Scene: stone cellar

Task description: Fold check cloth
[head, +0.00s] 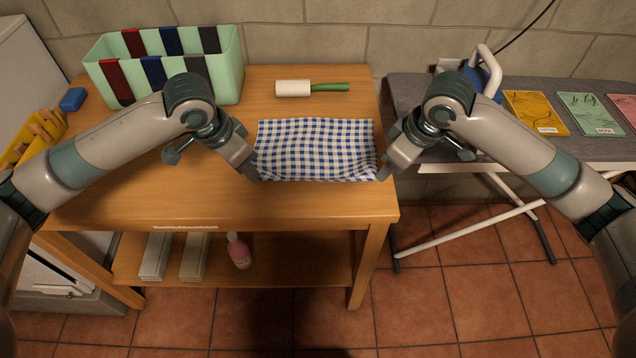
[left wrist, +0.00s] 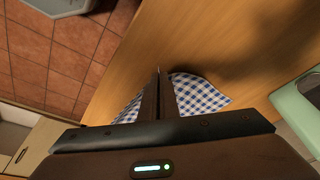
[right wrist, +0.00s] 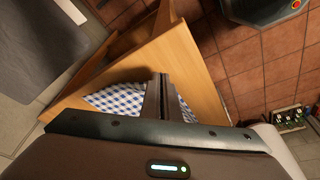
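The blue-and-white check cloth (head: 315,148) lies spread on the wooden table, rippled, with its near edge towards me. It also shows on both sides of the fingers in the left wrist view (left wrist: 196,95) and beside the fingers in the right wrist view (right wrist: 118,98). My left gripper (head: 254,176) is shut on the cloth's near left corner. My right gripper (head: 383,174) is shut on its near right corner. The fingers hide the pinched fabric itself.
The wooden table (head: 320,205) has a green striped bin (head: 225,75) at back left and a lint roller (head: 300,88) behind the cloth. A yellow holder (head: 35,140) and blue block (head: 73,99) are left. An ironing board (head: 410,95) with an iron (head: 485,75) stands right.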

